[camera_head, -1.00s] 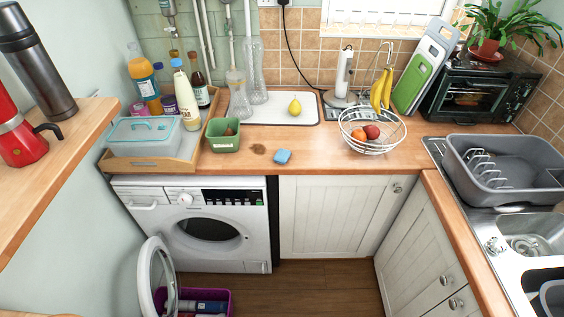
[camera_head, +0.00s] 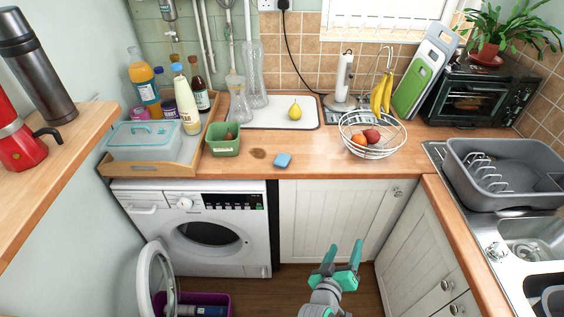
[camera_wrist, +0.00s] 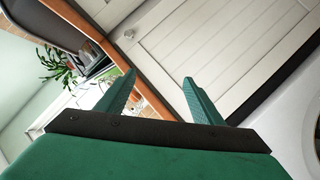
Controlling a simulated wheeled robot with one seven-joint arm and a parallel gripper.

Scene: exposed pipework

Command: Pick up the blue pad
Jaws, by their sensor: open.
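The blue pad (camera_head: 283,160) lies flat near the front edge of the wooden worktop (camera_head: 330,155), above the gap between the washing machine and the white cabinet. My gripper (camera_head: 343,252) is in the lower middle of the head view, in front of the white cabinet doors. It appears lower than the worktop, apart from the pad and to its right in the picture. Its teal fingers are spread with nothing between them. In the wrist view my gripper (camera_wrist: 158,90) also shows open and empty, facing the cabinet door and the worktop edge. The pad does not show in the wrist view.
A green tub (camera_head: 224,140) stands left of the pad, with a dark stain on the wood between them. A wire fruit bowl (camera_head: 373,150) stands to the right. A white board (camera_head: 265,118) with a pear lies behind. The washing machine door (camera_head: 157,280) hangs open.

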